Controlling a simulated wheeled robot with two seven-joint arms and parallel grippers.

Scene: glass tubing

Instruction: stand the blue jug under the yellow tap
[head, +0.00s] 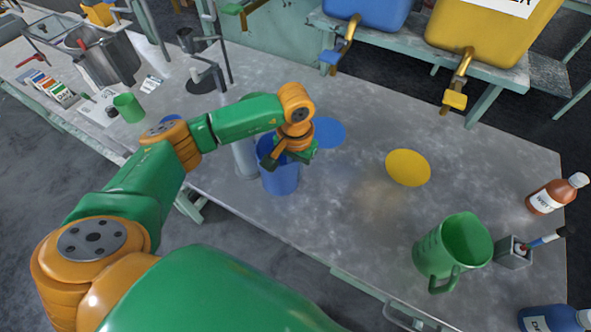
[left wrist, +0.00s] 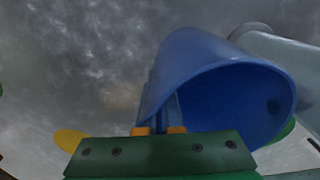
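The blue jug (head: 281,180) is upright on or just above the grey bench, left of and nearer than the blue disc. My left gripper (head: 290,155) is at its rim, and the wrist view shows both fingers close against the near side of the jug (left wrist: 225,95), seemingly shut on it. The exact grip point is partly hidden. The yellow tap (head: 456,95) hangs from the yellow tank (head: 490,38) at the back right. A yellow disc (head: 408,168) lies on the bench below and nearer than this tap. My right gripper is not in view.
The blue tap (head: 336,56) and blue disc (head: 328,132) are left of the yellow ones. A green jug (head: 452,250), a brown bottle (head: 556,194) and a small holder (head: 513,252) stand at the right. A grey post (head: 245,158) is beside the blue jug. The bench between jug and yellow disc is clear.

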